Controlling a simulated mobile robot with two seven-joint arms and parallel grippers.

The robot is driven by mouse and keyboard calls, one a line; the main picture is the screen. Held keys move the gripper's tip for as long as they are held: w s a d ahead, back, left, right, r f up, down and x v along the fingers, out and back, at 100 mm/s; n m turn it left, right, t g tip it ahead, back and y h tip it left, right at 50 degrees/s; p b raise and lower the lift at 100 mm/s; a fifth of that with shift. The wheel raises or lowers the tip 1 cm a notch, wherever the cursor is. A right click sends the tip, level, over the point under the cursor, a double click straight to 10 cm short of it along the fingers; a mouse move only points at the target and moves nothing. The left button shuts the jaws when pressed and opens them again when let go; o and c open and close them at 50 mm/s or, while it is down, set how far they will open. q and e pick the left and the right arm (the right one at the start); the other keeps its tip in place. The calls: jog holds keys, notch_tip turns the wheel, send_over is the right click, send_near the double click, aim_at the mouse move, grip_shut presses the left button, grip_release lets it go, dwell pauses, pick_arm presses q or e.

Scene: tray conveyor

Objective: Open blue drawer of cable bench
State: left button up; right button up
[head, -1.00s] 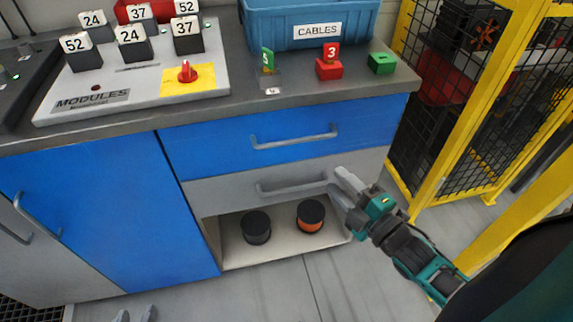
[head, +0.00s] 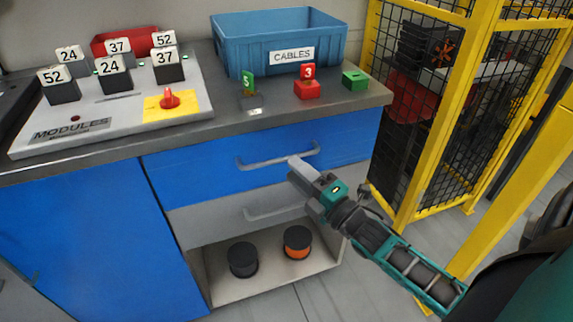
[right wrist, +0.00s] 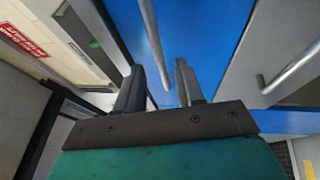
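The blue drawer (head: 205,178) is shut, flush under the bench top. Its grey bar handle (head: 262,164) runs across the front. My right gripper (head: 297,170) is at the right part of this handle, its fingers pointing at the drawer front. In the right wrist view the two fingers (right wrist: 158,68) are apart, and the handle bar (right wrist: 149,40) shows in line with the gap between them. I cannot tell whether the bar is fully between the fingers; no grip shows. The cable bench top (head: 330,108) is above. My left gripper is out of view.
A grey drawer (head: 215,223) with its own handle is just below, over an open shelf with two spools (head: 243,260). A blue cables bin (head: 240,52) and small coloured blocks stand on top. A yellow mesh fence (head: 405,195) stands close on the right.

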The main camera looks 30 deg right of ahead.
jog(key=shift+x, duration=2)
grip_shut()
